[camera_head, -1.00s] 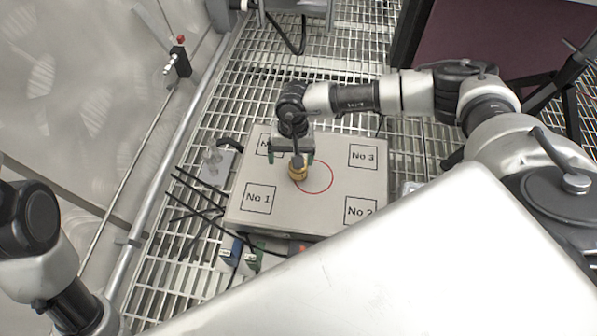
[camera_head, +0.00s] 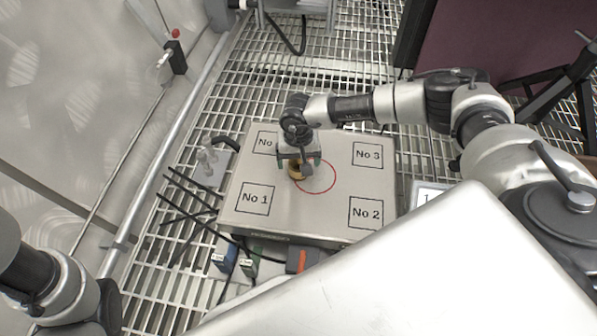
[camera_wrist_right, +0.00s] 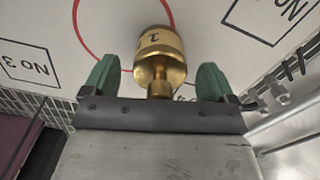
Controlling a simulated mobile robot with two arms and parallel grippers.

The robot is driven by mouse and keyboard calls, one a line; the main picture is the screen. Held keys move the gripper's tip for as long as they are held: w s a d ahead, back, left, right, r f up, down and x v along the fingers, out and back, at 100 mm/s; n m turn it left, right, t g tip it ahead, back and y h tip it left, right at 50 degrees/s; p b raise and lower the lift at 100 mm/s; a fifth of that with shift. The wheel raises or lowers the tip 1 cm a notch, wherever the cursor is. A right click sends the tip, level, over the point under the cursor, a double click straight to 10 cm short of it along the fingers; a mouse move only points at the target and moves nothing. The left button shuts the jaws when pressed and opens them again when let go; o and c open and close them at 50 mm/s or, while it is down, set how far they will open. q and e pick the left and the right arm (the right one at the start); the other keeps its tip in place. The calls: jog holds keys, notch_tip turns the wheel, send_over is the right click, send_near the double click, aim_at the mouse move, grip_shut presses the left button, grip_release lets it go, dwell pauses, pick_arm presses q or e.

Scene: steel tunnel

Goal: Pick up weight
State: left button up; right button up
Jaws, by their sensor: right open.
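A small brass weight (camera_head: 294,172) stands on the pale platform at the left edge of the red circle (camera_head: 332,182). In the right wrist view the weight (camera_wrist_right: 161,52) shows its knob toward the gripper and a dark digit on its side. My right gripper (camera_head: 299,162) is over the weight and partly hides it in the head view. Its green fingers (camera_wrist_right: 155,78) are open, one on each side of the weight's knob end, with gaps visible. My left arm shows at the lower left, but its gripper is out of view.
The platform (camera_head: 300,220) has squares marked No 1 (camera_head: 255,198), No 2 (camera_head: 366,213) and No 3 (camera_head: 367,154), and a partly hidden one. Cables lie on the metal grating to its left. A small display (camera_head: 428,195) stands at its right.

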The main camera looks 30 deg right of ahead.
jog(key=shift+f, duration=0.7)
jog(key=shift+r, duration=0.1)
jog(key=c, duration=1.5)
grip_shut()
jog(key=shift+r, duration=0.1)
